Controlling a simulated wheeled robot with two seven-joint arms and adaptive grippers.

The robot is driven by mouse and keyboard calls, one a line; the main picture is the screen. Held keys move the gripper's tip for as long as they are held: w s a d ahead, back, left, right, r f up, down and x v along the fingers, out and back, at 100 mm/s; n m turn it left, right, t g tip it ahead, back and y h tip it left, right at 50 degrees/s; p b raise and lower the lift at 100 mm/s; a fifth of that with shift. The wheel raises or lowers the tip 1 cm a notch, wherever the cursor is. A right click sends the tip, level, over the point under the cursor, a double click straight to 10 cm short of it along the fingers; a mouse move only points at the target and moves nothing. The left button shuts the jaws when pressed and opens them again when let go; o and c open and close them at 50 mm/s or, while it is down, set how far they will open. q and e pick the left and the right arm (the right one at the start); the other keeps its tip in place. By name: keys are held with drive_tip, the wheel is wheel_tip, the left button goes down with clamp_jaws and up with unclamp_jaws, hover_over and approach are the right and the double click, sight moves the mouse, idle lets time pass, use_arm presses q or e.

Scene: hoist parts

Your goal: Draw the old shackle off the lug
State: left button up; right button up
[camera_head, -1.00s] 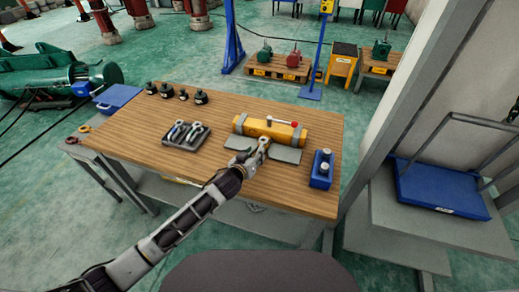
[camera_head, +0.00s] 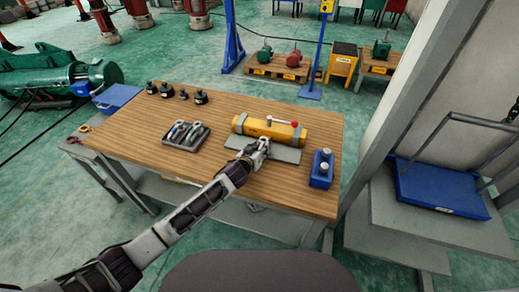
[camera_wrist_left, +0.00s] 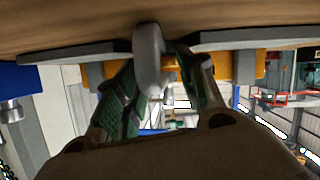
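The yellow hoist body (camera_head: 270,129) lies near the table's right side, held by grey clamps; it also shows as an orange bar in the left wrist view (camera_wrist_left: 243,65). The grey old shackle (camera_wrist_left: 149,58) hangs at its near side; in the head view my gripper largely covers it. My left gripper (camera_head: 259,147) is at the shackle, and in the left wrist view its two green-padded fingers stand either side of the shackle's grey bow. A small gap shows on the bow's right. The lug is hard to make out behind it. My right gripper is out of view.
A dark tray (camera_head: 186,136) with shackles is left of the hoist. Several black weights (camera_head: 166,90) stand at the back left. The wooden tabletop (camera_head: 150,130) between is clear.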

use_arm(q)
clamp_jaws()
drive_tip(key=shift+s+f, duration=0.1)
drive_tip(key=shift+f, duration=0.05)
idle(0.4)
